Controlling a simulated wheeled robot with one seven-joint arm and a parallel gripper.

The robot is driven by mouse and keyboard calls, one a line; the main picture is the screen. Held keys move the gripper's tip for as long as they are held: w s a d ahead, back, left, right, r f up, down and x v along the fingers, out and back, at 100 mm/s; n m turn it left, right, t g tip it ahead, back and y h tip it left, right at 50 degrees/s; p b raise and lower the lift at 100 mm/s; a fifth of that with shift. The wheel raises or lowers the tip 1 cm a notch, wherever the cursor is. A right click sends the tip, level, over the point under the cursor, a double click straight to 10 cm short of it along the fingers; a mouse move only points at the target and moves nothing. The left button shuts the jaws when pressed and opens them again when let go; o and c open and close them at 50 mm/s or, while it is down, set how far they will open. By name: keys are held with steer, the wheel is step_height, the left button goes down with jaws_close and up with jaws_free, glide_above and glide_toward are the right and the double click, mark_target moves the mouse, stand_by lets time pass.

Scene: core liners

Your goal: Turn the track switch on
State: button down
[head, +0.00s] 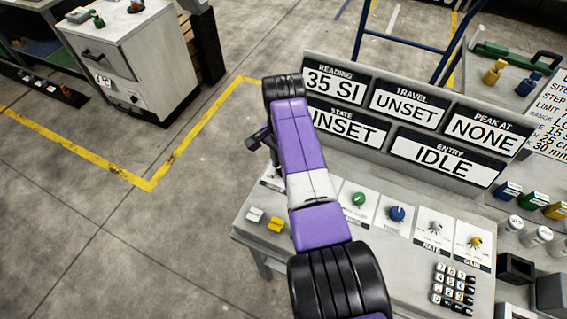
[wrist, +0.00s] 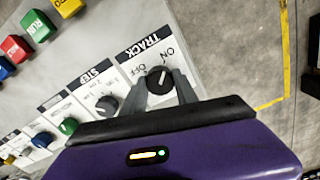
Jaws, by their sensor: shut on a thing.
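The track switch (wrist: 157,80) is a round black knob on a white plate labelled TRACK, with ON and OFF printed beside it. It shows in the wrist view. My gripper (wrist: 160,86) has its two grey fingers on either side of the knob and is shut on it. A small pale mark on the knob appears to face the ON side, but it is too small to be certain. In the head view my purple arm covers the track switch and the fingers.
A black step knob (wrist: 107,103) sits beside the track plate. Green (head: 359,199) and blue (head: 397,214) knobs and a keypad (head: 453,288) are on the console. The display board (head: 408,118) stands behind, its entry panel reading IDLE. Open floor lies left.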

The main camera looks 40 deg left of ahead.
steer(key=shift+w+r, duration=0.15)
steer(key=c, duration=0.9)
jaws_free()
steer(key=shift+c, duration=0.2)
steer(key=shift+r+b, duration=0.35)
steer(key=shift+r, duration=3.5)
steer(key=shift+a, duration=0.1)
